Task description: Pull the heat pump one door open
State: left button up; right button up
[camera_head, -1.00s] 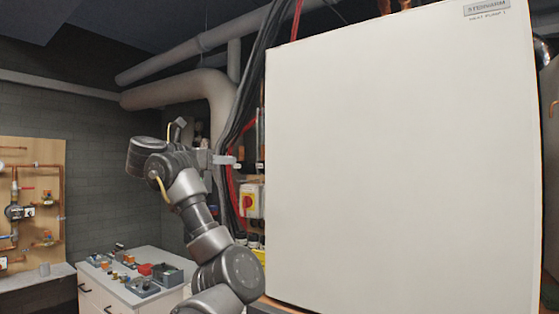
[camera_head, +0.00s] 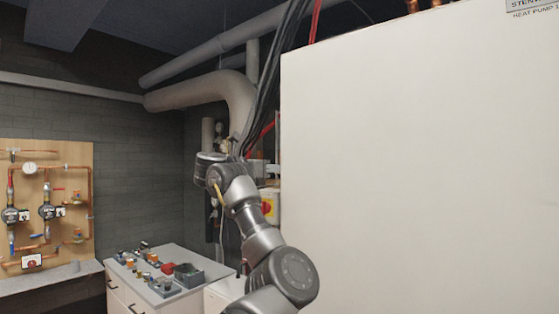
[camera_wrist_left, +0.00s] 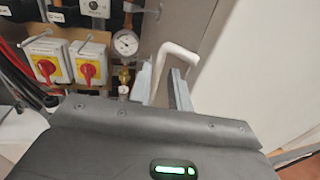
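The heat pump one door (camera_head: 410,180) is a large plain white panel filling the right half of the head view, with a HEAT PUMP 1 label (camera_head: 530,12) cut off at its top. My left gripper (camera_head: 270,170) is at the door's left edge and partly hidden there. In the left wrist view, a white bent handle (camera_wrist_left: 180,52) stands between the two fingers of my left gripper (camera_wrist_left: 163,85). The fingers are apart, and I see no clear grip on the handle. A white panel (camera_wrist_left: 245,70) fills the right of that view. My right gripper is out of view.
Red-and-yellow switches (camera_wrist_left: 87,65) and a pressure gauge (camera_wrist_left: 125,43) are left of the fingers in the wrist view. A white cabinet (camera_head: 125,290) with several parts on top stands lower left. A wooden pipe board (camera_head: 60,165) is at far left. Thick pipes run overhead.

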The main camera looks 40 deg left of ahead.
pick_arm(q)
jog(key=shift+w+d+p, duration=0.15)
jog(key=shift+w+p, duration=0.2)
jog(key=shift+w, duration=0.7)
grip_shut()
